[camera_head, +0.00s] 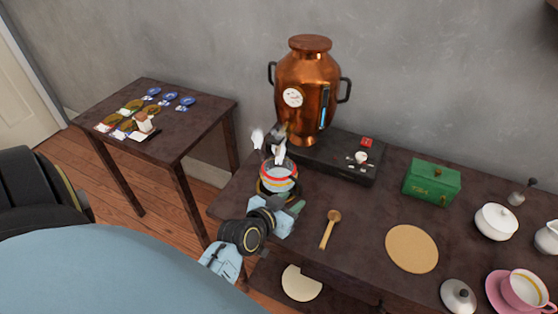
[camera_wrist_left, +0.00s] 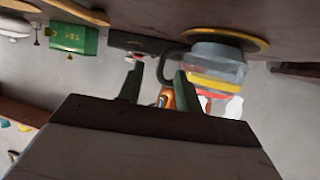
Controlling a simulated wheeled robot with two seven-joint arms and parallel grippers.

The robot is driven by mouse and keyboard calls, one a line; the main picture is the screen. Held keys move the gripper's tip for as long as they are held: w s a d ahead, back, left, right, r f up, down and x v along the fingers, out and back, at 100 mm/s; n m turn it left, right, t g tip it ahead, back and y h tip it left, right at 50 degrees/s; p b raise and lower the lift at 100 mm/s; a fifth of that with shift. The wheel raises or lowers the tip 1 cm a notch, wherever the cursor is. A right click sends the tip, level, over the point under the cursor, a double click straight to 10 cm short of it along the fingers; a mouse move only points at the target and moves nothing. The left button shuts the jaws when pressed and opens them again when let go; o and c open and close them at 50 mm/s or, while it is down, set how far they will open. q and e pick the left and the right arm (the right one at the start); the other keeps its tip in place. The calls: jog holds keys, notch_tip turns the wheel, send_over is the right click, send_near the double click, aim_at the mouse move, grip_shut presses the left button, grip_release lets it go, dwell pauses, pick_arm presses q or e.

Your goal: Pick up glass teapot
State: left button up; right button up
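The glass teapot (camera_head: 279,178) has red, yellow and white bands and stands on a round coaster near the table's left end. In the left wrist view, which is upside down, the teapot (camera_wrist_left: 215,72) shows at the right with a dark curved handle (camera_wrist_left: 168,58). My left gripper (camera_head: 286,203) is just in front of the teapot, at its near side. In the wrist view my left gripper (camera_wrist_left: 157,82) has its two fingers spread apart. The handle shows in the gap near the right finger; I cannot tell whether they touch. My right gripper is not in view.
A tall copper urn (camera_head: 308,90) stands behind on a black base (camera_head: 330,158). A wooden spoon (camera_head: 329,229), a round mat (camera_head: 411,249), a green box (camera_head: 432,182) and white and pink crockery (camera_head: 524,290) lie to the right. A side table (camera_head: 190,125) stands left.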

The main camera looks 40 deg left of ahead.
aim_at(300, 192)
pick_arm(q)
jog(key=shift+b+x, duration=0.55)
jog(key=shift+x, duration=2.45)
jog(key=shift+a+r, duration=0.15)
jog(key=shift+r, duration=0.05)
grip_shut()
